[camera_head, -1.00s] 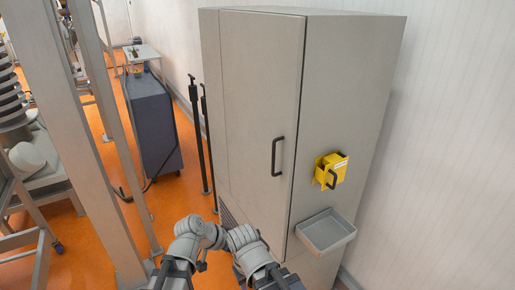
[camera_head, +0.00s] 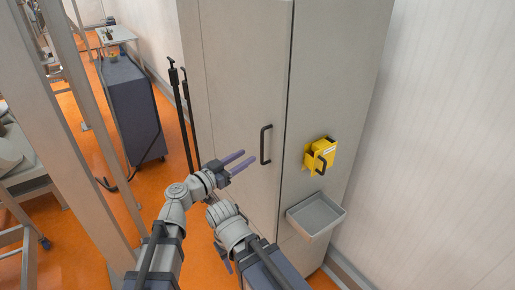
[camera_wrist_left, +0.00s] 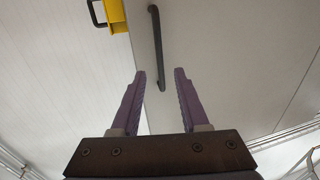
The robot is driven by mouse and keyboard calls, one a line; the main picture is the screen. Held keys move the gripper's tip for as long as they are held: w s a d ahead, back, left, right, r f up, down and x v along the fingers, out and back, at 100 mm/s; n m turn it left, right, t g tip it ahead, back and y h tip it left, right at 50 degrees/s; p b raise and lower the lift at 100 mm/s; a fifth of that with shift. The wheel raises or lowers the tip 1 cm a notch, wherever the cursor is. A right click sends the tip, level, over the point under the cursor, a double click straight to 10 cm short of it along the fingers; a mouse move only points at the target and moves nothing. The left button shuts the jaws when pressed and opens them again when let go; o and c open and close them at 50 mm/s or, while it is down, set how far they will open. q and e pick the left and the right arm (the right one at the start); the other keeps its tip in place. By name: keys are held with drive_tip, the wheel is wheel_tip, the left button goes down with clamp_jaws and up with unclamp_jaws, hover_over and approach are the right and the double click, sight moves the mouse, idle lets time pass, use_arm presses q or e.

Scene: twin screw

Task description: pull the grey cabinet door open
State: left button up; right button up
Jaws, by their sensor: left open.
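The grey cabinet door (camera_head: 240,70) is shut, flush with the cabinet front. Its black bar handle (camera_head: 265,145) stands upright near the door's right edge. My left gripper (camera_head: 249,158) is open and empty, just left of the handle in the head view, fingers pointing at it. In the left wrist view the handle (camera_wrist_left: 156,40) runs down so its lower end shows between the two purple fingertips (camera_wrist_left: 160,74); no contact shows. My right gripper (camera_head: 223,258) is low beside the left arm, mostly hidden by its own wrist.
A yellow box (camera_head: 320,156) with a black handle and a grey tray (camera_head: 316,216) are fixed to the cabinet's right side. Black poles (camera_head: 183,118) stand left of the cabinet. A dark cart (camera_head: 132,110) stands further left.

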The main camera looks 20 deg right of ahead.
use_arm(q)
drive_tip(key=x, duration=0.7)
clamp_jaws()
idle(0.3)
idle(1.1)
